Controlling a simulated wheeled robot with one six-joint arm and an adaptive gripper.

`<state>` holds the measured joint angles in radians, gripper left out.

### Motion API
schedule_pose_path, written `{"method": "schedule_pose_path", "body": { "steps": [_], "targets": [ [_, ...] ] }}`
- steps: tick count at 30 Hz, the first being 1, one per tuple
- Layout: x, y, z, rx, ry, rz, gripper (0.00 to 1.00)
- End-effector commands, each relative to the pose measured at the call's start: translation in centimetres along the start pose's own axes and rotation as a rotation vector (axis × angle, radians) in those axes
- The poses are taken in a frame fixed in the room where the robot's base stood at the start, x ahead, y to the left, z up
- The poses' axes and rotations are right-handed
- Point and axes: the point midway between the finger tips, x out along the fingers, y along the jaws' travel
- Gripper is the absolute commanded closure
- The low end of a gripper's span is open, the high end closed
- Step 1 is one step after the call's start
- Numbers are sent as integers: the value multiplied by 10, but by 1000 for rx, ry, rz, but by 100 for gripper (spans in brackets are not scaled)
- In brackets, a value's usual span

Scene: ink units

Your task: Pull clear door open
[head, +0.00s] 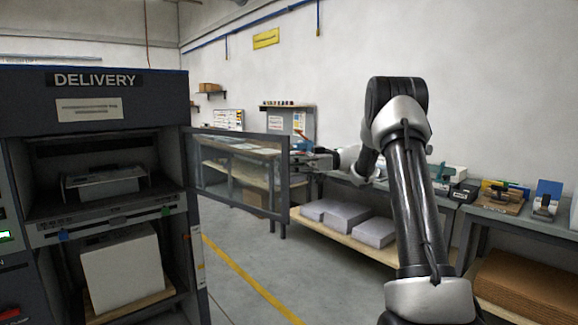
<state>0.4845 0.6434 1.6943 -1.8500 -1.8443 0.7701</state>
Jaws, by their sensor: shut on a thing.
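The clear door (238,172) is a see-through panel in a dark frame. It hangs on the right side of the dark delivery unit (95,80) and stands swung out, away from the unit's opening. My gripper (303,162) is at the door's free right edge, shut on it, with my arm reaching in from the right. The fingertips are small here and the exact grip on the edge or handle is hard to make out. The unit's upper bay (100,185) is uncovered, with a grey tray-like part inside.
A white block (122,270) sits in the unit's lower bay. Workbenches with tools and paper stacks (345,222) stand behind and right of the door. The grey floor with a yellow line (250,282) is clear below the door.

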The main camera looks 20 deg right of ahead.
Motion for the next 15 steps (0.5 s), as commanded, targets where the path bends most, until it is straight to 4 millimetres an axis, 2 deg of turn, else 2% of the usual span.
{"method": "schedule_pose_path", "body": {
  "steps": [1, 12, 13, 15],
  "targets": [
    [2, 1, -9, -12, 7, -4, 100],
    [2, 1, -9, -12, 7, -9, 100],
    [2, 1, -9, -12, 7, -9, 86],
    [2, 1, -9, -13, 7, -8, 73]
  ]
}}
